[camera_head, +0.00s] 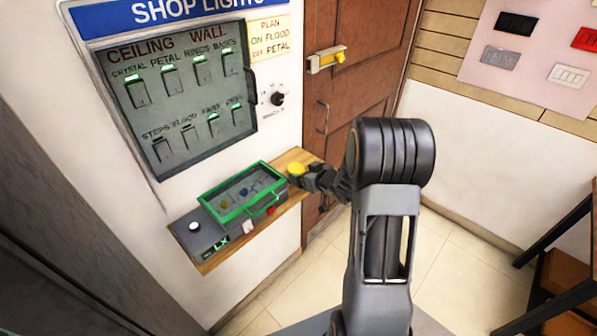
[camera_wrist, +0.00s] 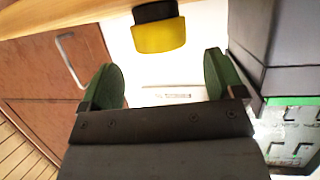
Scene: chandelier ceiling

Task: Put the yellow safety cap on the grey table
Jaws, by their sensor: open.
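The yellow safety cap (camera_head: 296,169) is at the right end of the wooden shelf, by my gripper (camera_head: 311,177). In the wrist view the yellow cap (camera_wrist: 158,36) sits against a black round base at the wooden edge. My gripper (camera_wrist: 168,80) is open there, its two green-padded fingers apart with nothing between them. The cap lies just beyond the fingertips, roughly centred on the gap. A dark table (camera_head: 572,215) shows partly at the right edge of the head view; I cannot tell if it is the grey table.
A green-framed clear box (camera_head: 238,192) and a grey control panel (camera_head: 198,235) stand on the wooden shelf (camera_head: 293,158), left of my gripper. A switch cabinet (camera_head: 180,95) hangs above. A brown door (camera_head: 335,115) is behind my arm. The tiled floor (camera_head: 450,262) towards the right is clear.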

